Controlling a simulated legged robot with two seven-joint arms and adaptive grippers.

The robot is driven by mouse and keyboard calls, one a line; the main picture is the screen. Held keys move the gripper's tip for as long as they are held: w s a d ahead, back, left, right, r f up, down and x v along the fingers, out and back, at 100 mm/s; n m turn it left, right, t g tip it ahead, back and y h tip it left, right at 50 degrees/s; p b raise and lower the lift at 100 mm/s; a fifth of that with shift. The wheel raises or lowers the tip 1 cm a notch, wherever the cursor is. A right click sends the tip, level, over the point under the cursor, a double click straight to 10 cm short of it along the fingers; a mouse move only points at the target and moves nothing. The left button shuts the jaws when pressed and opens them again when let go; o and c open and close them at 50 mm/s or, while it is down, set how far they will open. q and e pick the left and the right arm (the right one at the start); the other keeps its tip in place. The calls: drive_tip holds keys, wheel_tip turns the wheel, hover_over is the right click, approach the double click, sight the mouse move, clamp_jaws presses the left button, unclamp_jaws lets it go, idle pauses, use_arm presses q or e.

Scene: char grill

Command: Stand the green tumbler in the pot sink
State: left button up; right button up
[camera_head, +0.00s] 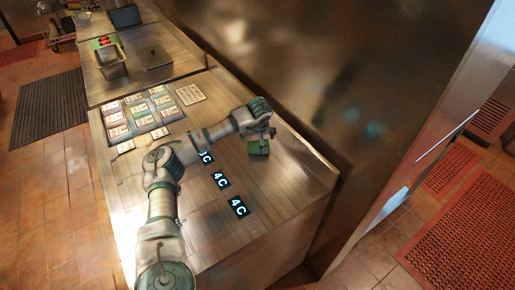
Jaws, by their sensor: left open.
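A small green object (259,148), which looks like the green tumbler, is on the steel counter (215,225) near its right side. My left gripper (268,133) is open and right at the green object, just above it or beside its top. Whether they touch is too small to tell, and the gripper hides part of the object. My left arm reaches over the counter from the lower left. I cannot make out a pot sink for certain in this view. My right gripper is not in view.
Labelled cards or packets (139,112) lie in rows at the counter's far left. Lit displays (238,207) sit in the front part. A metal pan (111,64) and a dark lid-like plate (154,57) are on the farther counter. A steel wall (340,90) rises behind the right side.

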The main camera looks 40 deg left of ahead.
sight(258, 141)
use_arm(q)
drive_tip(key=x, duration=0.5)
drive_tip(key=shift+w+a+f, duration=0.1)
drive_tip(key=shift+a, duration=0.2)
drive_tip(key=shift+d, duration=0.25)
drive_tip(key=shift+c, duration=0.5)
drive_tip(key=shift+d, duration=0.15)
drive_tip(key=c, duration=0.8)
drive_tip(key=shift+c, duration=0.5)
drive_tip(key=shift+a+r, duration=0.3)
drive_tip(key=shift+r, duration=0.45)
wheel_tip(258, 141, up, 2)
drive_tip(key=shift+r, duration=0.1)
drive_tip(key=s+d, duration=0.1)
drive_tip(key=d, duration=0.3)
drive_tip(key=s+d+r, duration=0.1)
drive_tip(key=s+d, duration=0.1)
drive_tip(key=d, duration=0.3)
drive_tip(key=s+d, duration=0.1)
drive_tip(key=d, duration=0.4)
drive_tip(key=shift+s+d+r, duration=0.15)
drive_tip(key=shift+d+r, duration=0.1)
drive_tip(key=shift+s+d, duration=0.2)
drive_tip(key=shift+d, duration=0.35)
